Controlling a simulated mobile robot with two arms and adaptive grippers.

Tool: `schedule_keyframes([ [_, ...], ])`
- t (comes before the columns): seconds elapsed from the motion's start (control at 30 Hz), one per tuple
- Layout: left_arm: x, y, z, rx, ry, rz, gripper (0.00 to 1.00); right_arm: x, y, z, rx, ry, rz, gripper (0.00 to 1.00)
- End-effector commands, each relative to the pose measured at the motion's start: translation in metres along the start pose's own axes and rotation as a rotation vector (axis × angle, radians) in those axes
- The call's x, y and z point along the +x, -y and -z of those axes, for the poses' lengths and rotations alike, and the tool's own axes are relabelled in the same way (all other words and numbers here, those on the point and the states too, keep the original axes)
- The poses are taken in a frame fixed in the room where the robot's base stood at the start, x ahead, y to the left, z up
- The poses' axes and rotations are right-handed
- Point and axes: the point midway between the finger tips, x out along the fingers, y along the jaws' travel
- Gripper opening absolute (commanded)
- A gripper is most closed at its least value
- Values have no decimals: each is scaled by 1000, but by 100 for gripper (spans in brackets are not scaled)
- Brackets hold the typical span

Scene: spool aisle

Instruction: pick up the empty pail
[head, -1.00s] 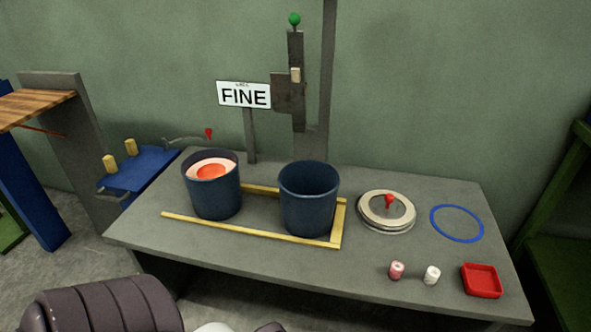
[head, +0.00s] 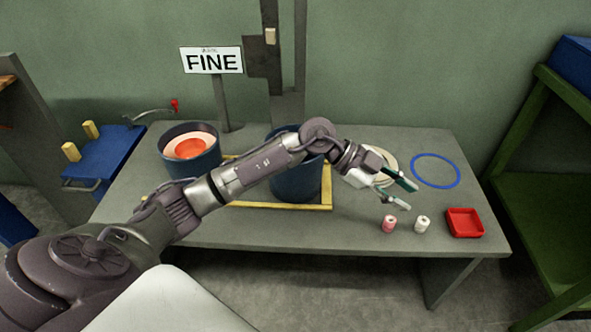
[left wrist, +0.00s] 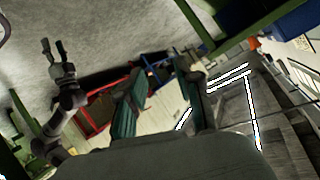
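The empty pail (head: 296,186) is dark blue and stands upright on the grey table (head: 270,230) inside a yellow frame. My left arm crosses in front of it and hides its middle and part of its rim. A second dark blue pail (head: 192,166), holding pink and orange contents, stands to its left. My left gripper (head: 411,197) is to the right of the empty pail, apart from it, with its green fingers open and empty. In the left wrist view, the left gripper's fingers (left wrist: 160,75) are apart. My right gripper (left wrist: 53,48) shows there too, fingers apart and empty.
A round lid (head: 389,168) is partly hidden behind my left gripper. A blue ring (head: 435,171), a pink spool (head: 389,225), a white spool (head: 422,224) and a red tray (head: 465,223) lie at the right. A FINE sign (head: 212,61) stands behind.

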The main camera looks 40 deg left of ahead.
Motion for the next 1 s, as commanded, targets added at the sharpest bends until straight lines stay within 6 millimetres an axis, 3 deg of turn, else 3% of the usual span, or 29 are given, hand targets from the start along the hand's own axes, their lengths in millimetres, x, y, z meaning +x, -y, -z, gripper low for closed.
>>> schedule_keyframes([
  [0.03,-26,10,-28,-49,185,-65,34,4,0,-2,-1,5,1,40],
  [0.1,-67,16,-66,-160,433,-124,34,11,1,-6,-1,9,2,40],
  [0.2,-133,23,-102,-335,741,-133,34,19,1,-9,-2,13,2,40],
  [0.3,-188,28,-118,-483,957,-100,34,24,2,-12,-2,16,3,40],
  [0.4,-220,27,-125,-577,1078,-70,34,27,2,-13,-3,16,3,40],
  [0.53,-228,22,-136,-621,1131,-59,34,25,2,-12,-2,13,3,40],
  [0.8,-204,3,-180,-621,1127,-61,34,-1,0,1,0,-4,0,40],
  [1.0,-194,-3,-196,-617,1125,-59,34,-13,-1,4,2,-7,-1,40],
])
